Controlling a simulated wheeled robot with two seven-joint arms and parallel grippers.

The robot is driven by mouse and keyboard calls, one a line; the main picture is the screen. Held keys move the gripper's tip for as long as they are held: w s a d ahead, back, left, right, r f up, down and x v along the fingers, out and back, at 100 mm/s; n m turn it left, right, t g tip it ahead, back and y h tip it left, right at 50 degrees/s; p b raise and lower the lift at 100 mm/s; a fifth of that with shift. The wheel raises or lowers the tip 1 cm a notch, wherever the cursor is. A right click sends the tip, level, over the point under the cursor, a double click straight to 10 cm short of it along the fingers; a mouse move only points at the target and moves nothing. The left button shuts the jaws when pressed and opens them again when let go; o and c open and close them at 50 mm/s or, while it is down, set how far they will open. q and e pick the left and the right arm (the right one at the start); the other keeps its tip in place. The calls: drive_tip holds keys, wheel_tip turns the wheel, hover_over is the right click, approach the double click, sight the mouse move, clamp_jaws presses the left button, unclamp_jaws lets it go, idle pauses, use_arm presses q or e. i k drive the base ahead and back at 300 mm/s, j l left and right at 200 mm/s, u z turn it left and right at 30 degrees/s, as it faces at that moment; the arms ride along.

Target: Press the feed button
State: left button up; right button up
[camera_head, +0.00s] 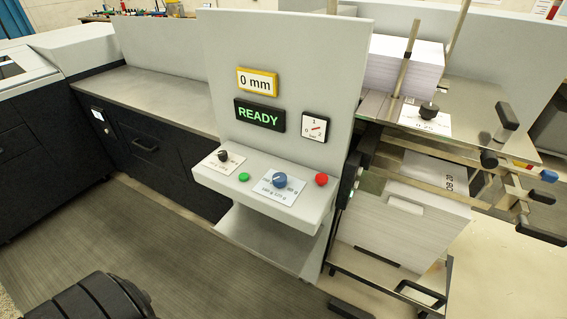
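A grey control panel has a sloped shelf (262,203) with several controls. A small round green button (243,177) is left of the middle of the shelf. A red button (321,179) is at its right. A blue knob (280,179) on a white label is between them, and a black knob (223,156) is at the left end. No readable label marks any of them as the feed button. Above, a green-lettered display (259,115) reads READY and a yellow-framed display (257,82) reads 0 mm. Neither of my grippers is in view.
A round-scale pressure gauge (315,127) is right of the displays. A paper stack (404,66) lies on the metal feeder table at the right, with rods and handles sticking out. More paper (405,222) is below. Floor is free in front at left.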

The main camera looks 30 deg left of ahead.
sight(243, 176)
drive_tip(key=u, duration=1.3)
